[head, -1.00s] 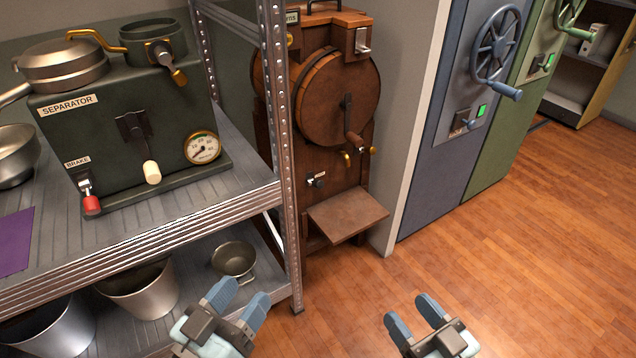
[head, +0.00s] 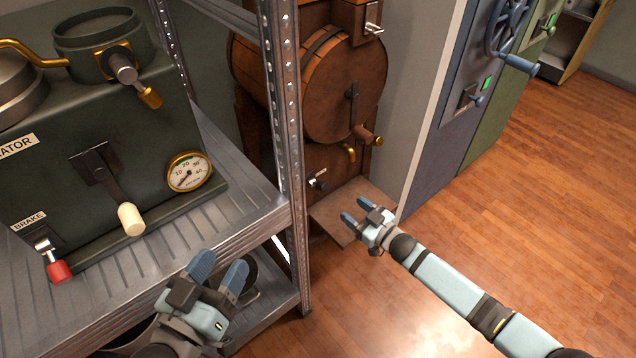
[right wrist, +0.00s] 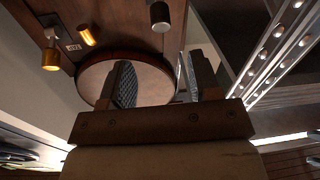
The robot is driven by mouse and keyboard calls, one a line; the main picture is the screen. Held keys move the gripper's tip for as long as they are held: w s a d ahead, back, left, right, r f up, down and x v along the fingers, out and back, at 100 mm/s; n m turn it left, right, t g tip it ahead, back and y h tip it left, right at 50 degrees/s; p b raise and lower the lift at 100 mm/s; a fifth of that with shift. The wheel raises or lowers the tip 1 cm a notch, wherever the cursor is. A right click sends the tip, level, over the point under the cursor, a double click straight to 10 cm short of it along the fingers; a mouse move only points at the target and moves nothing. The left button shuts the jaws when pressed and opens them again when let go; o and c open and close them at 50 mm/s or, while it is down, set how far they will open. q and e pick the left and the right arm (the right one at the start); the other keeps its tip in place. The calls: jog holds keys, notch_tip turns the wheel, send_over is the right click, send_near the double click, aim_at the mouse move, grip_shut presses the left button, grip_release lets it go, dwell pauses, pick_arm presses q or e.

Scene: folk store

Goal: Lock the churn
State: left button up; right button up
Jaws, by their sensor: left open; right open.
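The wooden churn (head: 335,95) stands behind the shelf post in the head view. Its round barrel has a crank with a wooden grip (head: 365,133). A small dark-knobbed lever (head: 318,184) with a white label sits on the frame below the barrel. A metal latch (head: 374,20) is at the top right. My right gripper (head: 353,213) is open and empty, in front of the churn's low wooden ledge (head: 330,218). The right wrist view shows the round wooden face (right wrist: 150,82) beyond the open fingers. My left gripper (head: 219,268) is open and empty by the shelf's front edge.
A metal rack with an upright post (head: 287,130) stands left of the churn. It bears a dark green separator (head: 125,110) with a gauge and brake lever. A pale wall edge (head: 428,110) and a blue cabinet door (head: 440,150) are to the right. The wooden floor is clear.

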aim_at(327, 190)
jog(key=b+x, duration=0.3)
jog(key=x, duration=0.8)
jog(key=shift+a+b, duration=0.15)
jog(key=shift+b, duration=0.2)
pick_arm(q)
jog(key=shift+d+r+h, duration=0.3)
jog(key=shift+d+h, duration=0.45)
jog(key=shift+h, duration=0.15)
pick_arm(e)
jog(key=shift+w+a, duration=0.4)
jog(key=shift+w, duration=0.15)
